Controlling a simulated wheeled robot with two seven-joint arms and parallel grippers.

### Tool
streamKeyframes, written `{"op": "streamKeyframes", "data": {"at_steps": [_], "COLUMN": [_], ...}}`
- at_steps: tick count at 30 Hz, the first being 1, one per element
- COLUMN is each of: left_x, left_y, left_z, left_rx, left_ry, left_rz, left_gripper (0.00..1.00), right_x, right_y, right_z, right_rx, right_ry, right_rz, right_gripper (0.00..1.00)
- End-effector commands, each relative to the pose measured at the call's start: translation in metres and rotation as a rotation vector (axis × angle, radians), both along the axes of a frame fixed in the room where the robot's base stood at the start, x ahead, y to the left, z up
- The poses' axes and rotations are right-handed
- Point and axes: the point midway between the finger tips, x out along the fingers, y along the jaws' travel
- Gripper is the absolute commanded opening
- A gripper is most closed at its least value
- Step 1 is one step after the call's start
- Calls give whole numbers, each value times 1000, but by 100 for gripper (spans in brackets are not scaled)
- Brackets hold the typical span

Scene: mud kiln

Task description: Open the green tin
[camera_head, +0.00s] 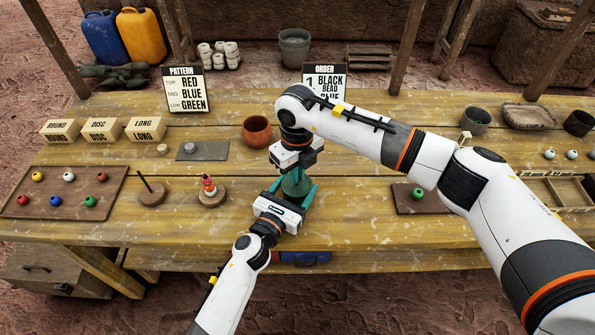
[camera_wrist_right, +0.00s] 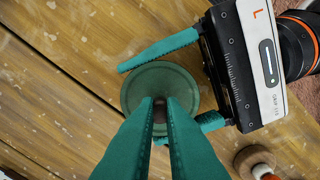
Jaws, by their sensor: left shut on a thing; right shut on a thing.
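The green tin (camera_head: 296,187) stands on the wooden table in the middle of the head view, partly hidden by my grippers. Its round green lid (camera_wrist_right: 138,92) shows from above in the right wrist view. My left gripper (camera_head: 291,190) comes in from the front, its teal fingers on either side of the tin's body. It also shows in the right wrist view (camera_wrist_right: 172,85). My right gripper (camera_wrist_right: 160,104) points down from above, its fingers shut on the small dark knob at the lid's middle. I cannot tell whether the lid is apart from the tin.
A reddish clay pot (camera_head: 257,131) stands just behind the tin. A peg base with a red-and-white stack (camera_head: 210,192) and an empty peg base (camera_head: 151,192) are to the left, near a bead tray (camera_head: 68,213). A dark board (camera_head: 418,203) with a green bead lies right.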

Motion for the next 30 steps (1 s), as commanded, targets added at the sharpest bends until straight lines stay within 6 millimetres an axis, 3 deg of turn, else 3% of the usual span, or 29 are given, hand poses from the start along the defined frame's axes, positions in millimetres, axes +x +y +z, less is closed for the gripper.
{"op": "streamKeyframes", "data": {"at_steps": [16,30], "left_x": [-1,-2], "left_y": [-1,1], "left_z": [-2,-4], "left_rx": [0,2], "left_ry": [2,8], "left_rz": [-4,0], "left_gripper": [28,28], "right_x": [2,5], "right_y": [-2,-4], "right_z": [7,11], "right_rx": [-115,-100], "right_ry": [-93,-86], "right_rz": [-3,-10], "right_gripper": [0,0]}}
